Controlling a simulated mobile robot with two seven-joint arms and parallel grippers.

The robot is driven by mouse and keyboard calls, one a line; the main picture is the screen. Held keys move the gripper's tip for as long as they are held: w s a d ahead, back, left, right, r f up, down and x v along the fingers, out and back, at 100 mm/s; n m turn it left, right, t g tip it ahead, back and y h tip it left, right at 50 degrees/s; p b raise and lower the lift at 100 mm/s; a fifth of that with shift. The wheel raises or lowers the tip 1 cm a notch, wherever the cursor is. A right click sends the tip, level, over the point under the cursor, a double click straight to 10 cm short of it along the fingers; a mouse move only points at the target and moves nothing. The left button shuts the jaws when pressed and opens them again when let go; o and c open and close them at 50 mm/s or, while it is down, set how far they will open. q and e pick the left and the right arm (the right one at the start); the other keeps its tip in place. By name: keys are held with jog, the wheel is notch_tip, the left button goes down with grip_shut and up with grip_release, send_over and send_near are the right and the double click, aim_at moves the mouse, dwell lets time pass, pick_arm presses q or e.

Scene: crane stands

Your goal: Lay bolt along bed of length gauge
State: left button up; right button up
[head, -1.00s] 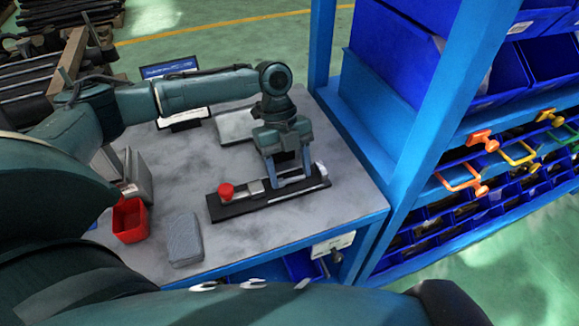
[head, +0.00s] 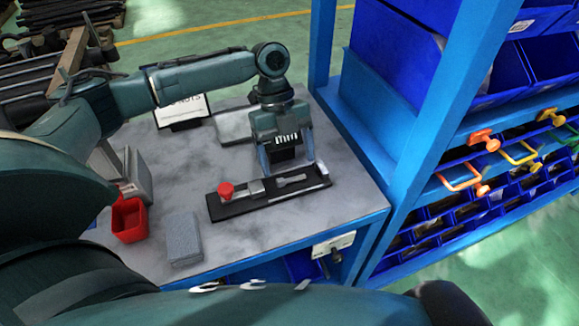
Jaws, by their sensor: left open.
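The length gauge (head: 237,208) is a long dark bar with a red knob at its left end and a metal block beside the knob. It lies on the grey bench top. The bolt (head: 291,181), small and grey, lies lengthwise on the gauge, to the right of the metal block. My left gripper (head: 290,170) is open and empty, just behind and above the bolt, its fingers apart. Whether the bolt touches the end stop at the right cannot be told. My right gripper is not in view.
A red bin (head: 129,220) and a grey block (head: 184,238) stand left of the gauge. A sign (head: 184,112) and a flat grey plate (head: 233,125) are at the back. A blue shelf post (head: 425,120) rises right of the bench. The front right bench top is clear.

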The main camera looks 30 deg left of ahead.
pick_arm(q)
jog(key=v, duration=0.9)
jog(key=shift+b, duration=0.35)
jog(key=shift+s, duration=0.1)
